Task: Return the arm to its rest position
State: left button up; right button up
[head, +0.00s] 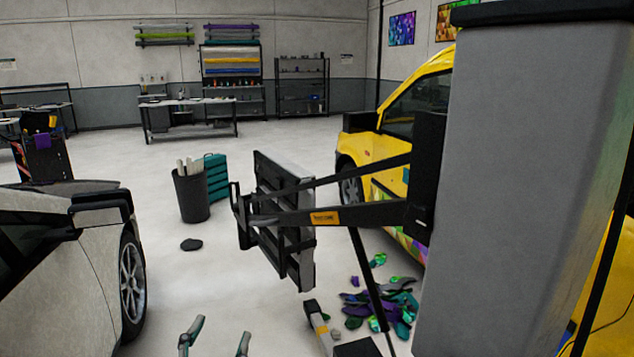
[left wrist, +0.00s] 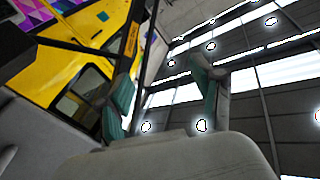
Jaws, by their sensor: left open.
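My left gripper (head: 221,328) shows at the bottom edge of the head view. Its two teal-padded fingers are spread apart with nothing between them. In the left wrist view the same open fingers (left wrist: 163,85) point up toward the ceiling lights, and the gap between them is empty. Most of the left arm is outside the head view, so its full pose is hidden. My right gripper is not visible in either view.
A white car (head: 75,280) stands at left and a yellow vehicle (head: 385,140) at right. A black frame with a panel (head: 285,220) crosses the middle. Colourful scraps (head: 385,305) lie on the floor. A bin (head: 191,198) stands beyond. Floor left of the frame is mostly clear.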

pick_arm(q)
jog(key=s+a+f+n+g+y, duration=0.15)
jog(key=s+f+g, duration=0.25)
jog(key=f, duration=0.4)
jog(key=s+a+f+n+g+y, duration=0.1)
jog(key=s+a+f+g, duration=0.2)
jog(key=f, duration=0.5)
jog(key=s+a+f+g, duration=0.1)
jog(key=s+f+g, duration=0.35)
jog(key=s, duration=0.35)
jog(key=s+f+g, duration=0.3)
jog(key=s+f, duration=0.3)
jog(key=s, duration=0.1)
notch_tip(320, 180, down, 28)
jog(key=s+f+g, duration=0.1)
jog(key=s+g, duration=0.1)
jog(key=s+a+f+b, duration=0.1)
jog(key=s+a+f, duration=0.2)
jog(key=s+f, duration=1.2)
jog(key=shift+s+g, duration=0.35)
jog(key=shift+s, duration=0.35)
jog(key=shift+h, duration=0.25)
